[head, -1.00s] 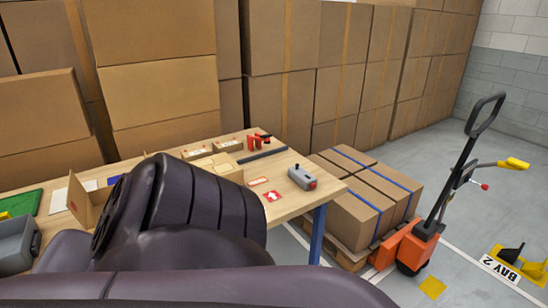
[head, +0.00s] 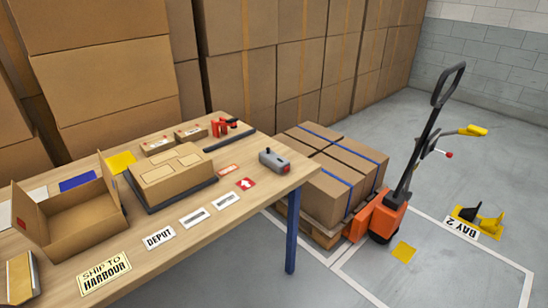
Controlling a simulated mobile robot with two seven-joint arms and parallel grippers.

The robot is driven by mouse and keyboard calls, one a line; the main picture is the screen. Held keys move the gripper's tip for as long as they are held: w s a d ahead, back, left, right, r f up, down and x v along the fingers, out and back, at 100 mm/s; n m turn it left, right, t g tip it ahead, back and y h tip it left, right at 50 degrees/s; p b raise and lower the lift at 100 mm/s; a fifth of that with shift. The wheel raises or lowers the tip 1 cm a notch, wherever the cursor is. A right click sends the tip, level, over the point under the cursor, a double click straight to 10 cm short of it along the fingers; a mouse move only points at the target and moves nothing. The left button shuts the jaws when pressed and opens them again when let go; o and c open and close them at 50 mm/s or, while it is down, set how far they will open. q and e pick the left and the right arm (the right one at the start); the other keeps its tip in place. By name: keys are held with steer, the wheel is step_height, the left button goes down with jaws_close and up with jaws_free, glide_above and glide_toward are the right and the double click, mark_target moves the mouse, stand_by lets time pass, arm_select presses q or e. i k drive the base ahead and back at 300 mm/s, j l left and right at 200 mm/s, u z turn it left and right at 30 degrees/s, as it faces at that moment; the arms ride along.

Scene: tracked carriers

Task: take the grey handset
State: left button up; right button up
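The grey handset (head: 275,161) lies on the wooden table (head: 228,207), close to its right end. It is a small grey box with a dark knob at its left end and a red part at its right end. Nothing covers it. Neither of my grippers shows in the head view.
An open cardboard box (head: 75,222), a carton on a dark scale (head: 172,175) and several labels lie on the table. A red tape dispenser (head: 221,127) stands near the back edge. Right of the table are a loaded pallet (head: 330,185) and an orange pallet truck (head: 384,217).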

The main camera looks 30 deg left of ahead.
mark_target(273, 160)
steer(key=u, duration=0.85)
